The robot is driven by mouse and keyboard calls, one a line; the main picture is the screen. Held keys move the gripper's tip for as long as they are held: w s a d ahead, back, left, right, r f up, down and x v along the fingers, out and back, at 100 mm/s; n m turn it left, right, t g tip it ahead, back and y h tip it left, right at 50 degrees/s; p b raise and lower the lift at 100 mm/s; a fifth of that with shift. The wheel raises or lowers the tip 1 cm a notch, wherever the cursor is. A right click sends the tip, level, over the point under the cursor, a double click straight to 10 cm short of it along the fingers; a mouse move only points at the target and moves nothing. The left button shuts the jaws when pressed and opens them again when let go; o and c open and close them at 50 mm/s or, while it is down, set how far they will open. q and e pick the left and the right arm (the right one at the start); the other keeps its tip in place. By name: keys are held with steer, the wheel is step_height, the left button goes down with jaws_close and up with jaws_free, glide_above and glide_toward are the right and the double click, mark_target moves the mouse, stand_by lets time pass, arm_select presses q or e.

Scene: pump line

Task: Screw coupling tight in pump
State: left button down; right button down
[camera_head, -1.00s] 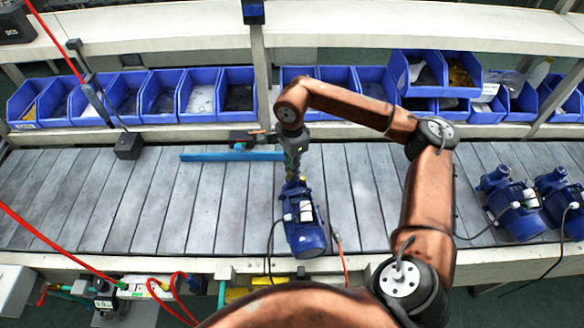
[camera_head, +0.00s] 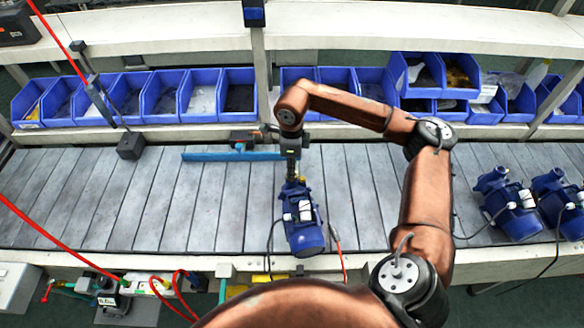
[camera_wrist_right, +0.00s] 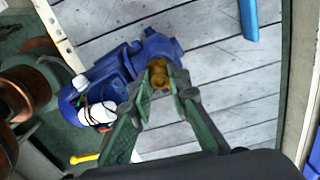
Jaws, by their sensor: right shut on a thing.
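The blue pump (camera_head: 303,228) stands on the slatted conveyor, in the middle of the head view. In the right wrist view the pump (camera_wrist_right: 108,80) lies at the upper left, its port end toward my fingers. The brass-coloured coupling (camera_wrist_right: 159,77) sits at the pump's port, between my fingertips. My right gripper (camera_wrist_right: 162,84) is shut on the coupling; it also shows in the head view (camera_head: 292,172), pointing down at the pump's far end. The threads are hidden, so I cannot tell how deep the coupling sits. My left gripper is not in view.
More blue pumps (camera_head: 512,212) stand at the right of the conveyor (camera_head: 130,200). A blue bar (camera_head: 215,156) lies across the conveyor behind the pump. Blue bins (camera_head: 201,96) line the shelf at the back. Cables trail beside the pump.

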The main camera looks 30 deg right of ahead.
stand_by(0.3)
steer(key=m+p, duration=0.1)
steer(key=m, duration=0.2)
steer(key=shift+m, duration=0.4)
steer(key=c, duration=1.9)
jaws_free()
steer(key=shift+f+n+b, duration=0.15)
steer(key=shift+n+b, duration=0.35)
steer(key=shift+n, duration=1.2)
